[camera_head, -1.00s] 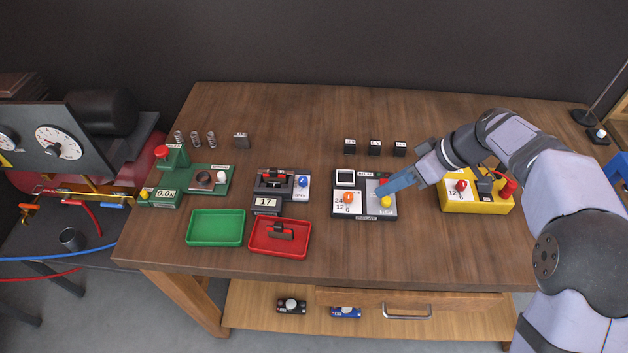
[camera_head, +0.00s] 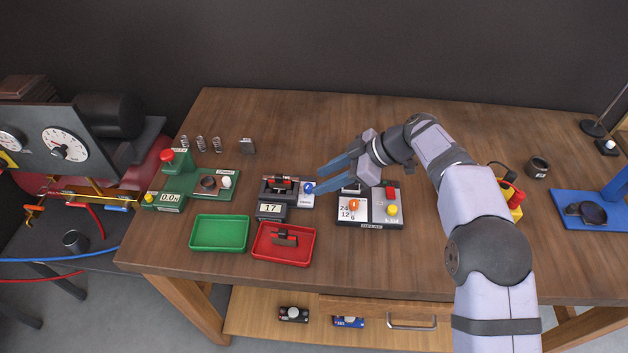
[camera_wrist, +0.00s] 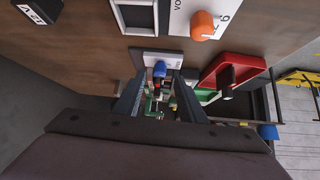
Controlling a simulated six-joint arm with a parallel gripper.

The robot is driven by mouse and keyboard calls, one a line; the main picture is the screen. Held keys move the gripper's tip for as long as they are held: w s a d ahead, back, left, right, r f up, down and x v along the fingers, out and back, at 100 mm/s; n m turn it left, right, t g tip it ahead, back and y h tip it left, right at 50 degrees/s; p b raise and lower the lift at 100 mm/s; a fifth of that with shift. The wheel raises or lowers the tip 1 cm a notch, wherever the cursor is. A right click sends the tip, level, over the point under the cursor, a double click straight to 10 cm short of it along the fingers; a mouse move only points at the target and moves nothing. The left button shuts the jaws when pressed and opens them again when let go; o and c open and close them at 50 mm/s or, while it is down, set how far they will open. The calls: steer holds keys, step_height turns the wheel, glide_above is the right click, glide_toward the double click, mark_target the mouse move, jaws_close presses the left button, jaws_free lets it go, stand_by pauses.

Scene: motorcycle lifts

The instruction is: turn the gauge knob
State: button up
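The gauge (camera_head: 273,199) is a dark fixture with a display reading 17 and a pale plate on its right marked OPEN. A blue knob (camera_head: 308,188) sits on that plate. My gripper (camera_head: 317,181) points left over the plate, its blue fingers apart, with the tips close to the knob. In the wrist view the blue knob (camera_wrist: 159,69) shows between the two separated fingertips (camera_wrist: 158,77), with a gap on each side. I cannot tell how far the tips are from it in depth.
A red tray (camera_head: 258,253) and a green tray (camera_head: 197,243) lie in front. A green station (camera_head: 208,171) stands left. The table's right front is clear.

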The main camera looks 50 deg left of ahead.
mark_target(311, 186)
steer(key=shift+p+x, duration=0.8)
steer(key=shift+x, duration=1.4)
jaws_close()
